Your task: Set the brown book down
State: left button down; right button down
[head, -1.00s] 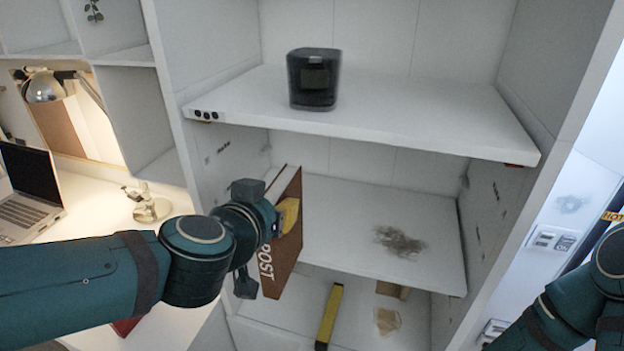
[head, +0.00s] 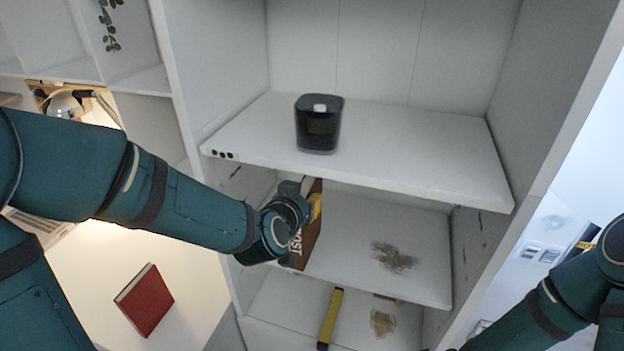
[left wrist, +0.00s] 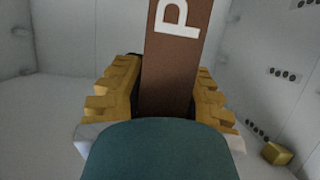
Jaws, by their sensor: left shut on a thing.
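The brown book (head: 310,243) with white lettering stands upright at the left side of the middle shelf opening. My left gripper (head: 314,206) is shut on it, its yellow fingers on either side. In the left wrist view, the brown book (left wrist: 172,75) rises between the yellow fingers of my left gripper (left wrist: 165,78), with a large white letter showing. The middle shelf (head: 345,235) lies beside and beneath it; I cannot tell whether the book's lower edge touches the board. Part of the book is hidden behind my gripper and wrist. My right arm shows at the lower right, its gripper out of frame.
A black box-shaped device (head: 318,130) stands on the upper shelf (head: 420,150), above my left wrist. The middle shelf is free apart from a dark stain (head: 393,257). A yellow bar-like object (head: 330,318) lies below. A red book (head: 145,300) lies on the desk at left.

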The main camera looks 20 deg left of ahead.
pick_arm(q)
jog(key=shift+w+f, duration=0.15)
jog(key=shift+w, duration=1.55)
jog(key=x, duration=0.3)
jog(key=shift+w, duration=0.2)
jog(key=shift+s+f, duration=0.1)
jog(key=shift+s, duration=0.05)
jog(key=shift+d+f, duration=0.1)
jog(key=c, duration=0.9)
grip_release()
jog(key=shift+f, duration=0.1)
jog(key=shift+o, duration=0.2)
